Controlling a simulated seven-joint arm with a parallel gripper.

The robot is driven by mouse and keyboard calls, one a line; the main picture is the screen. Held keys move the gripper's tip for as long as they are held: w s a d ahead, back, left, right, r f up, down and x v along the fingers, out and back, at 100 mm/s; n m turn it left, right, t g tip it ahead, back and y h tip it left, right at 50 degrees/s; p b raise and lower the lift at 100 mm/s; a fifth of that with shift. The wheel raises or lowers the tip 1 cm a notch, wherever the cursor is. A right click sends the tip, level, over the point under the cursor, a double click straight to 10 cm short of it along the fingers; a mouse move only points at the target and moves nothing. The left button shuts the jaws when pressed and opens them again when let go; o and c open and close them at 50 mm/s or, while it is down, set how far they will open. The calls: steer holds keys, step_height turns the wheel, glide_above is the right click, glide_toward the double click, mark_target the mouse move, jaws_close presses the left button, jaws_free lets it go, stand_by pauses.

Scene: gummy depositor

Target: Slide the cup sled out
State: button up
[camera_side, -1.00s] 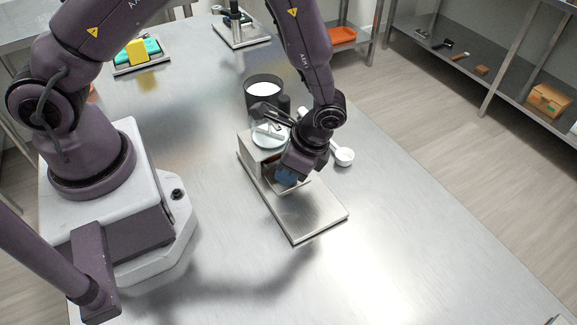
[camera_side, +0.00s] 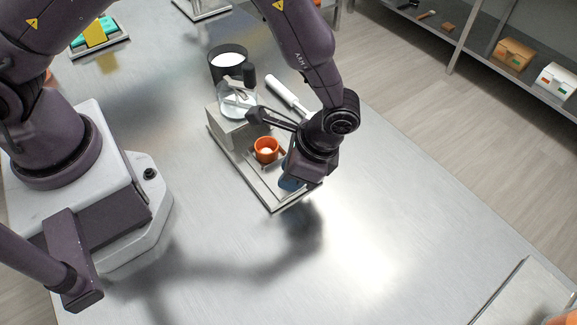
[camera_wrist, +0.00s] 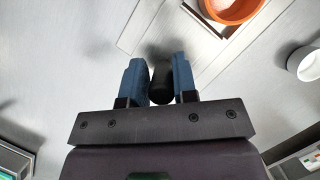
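The orange cup (camera_side: 266,155) stands upright on the cup sled (camera_side: 262,172), clear of the grey depositor housing (camera_side: 228,128) on its base plate. Something pale shows inside the cup. My gripper (camera_side: 291,181) is at the front end of the sled, with its blue fingers low over the plate. In the wrist view, the fingers of my gripper (camera_wrist: 160,82) lie on both sides of the black sled handle (camera_wrist: 161,88) and appear closed on it. The orange cup (camera_wrist: 232,8) is partly cut off at the top edge. The side view hides the handle behind my wrist.
A dark pot (camera_side: 227,65) with white contents stands behind the depositor. A white-handled scoop (camera_side: 284,92) lies beside it, partly hidden by my arm. A tray with a yellow and teal item (camera_side: 95,35) is at the far left. The front table surface is clear.

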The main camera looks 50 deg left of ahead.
steer(key=shift+o, duration=0.4)
steer(key=shift+d, duration=0.15)
steer(key=shift+r, duration=0.2)
steer(key=v, duration=1.2)
steer(key=shift+r, duration=0.25)
steer(key=shift+w+d, duration=0.1)
steer(key=shift+d, duration=0.1)
steer(key=s+a+r+n+t+h, duration=0.1)
steer(key=s+a+r+n+t, duration=0.3)
steer(key=s+a+r, duration=0.3)
steer(key=s+a+r+n+t+h, duration=0.2)
steer(key=s+a+r+n+t, duration=0.2)
steer(key=s+a+r, duration=0.3)
steer(key=a+r+n, duration=0.1)
steer(key=a+r, duration=0.4)
steer(key=a, duration=0.1)
steer(key=shift+s+r+t, duration=0.15)
steer(key=shift+s+t, duration=0.1)
steer(key=shift+t, duration=0.15)
steer(key=shift+a, duration=0.1)
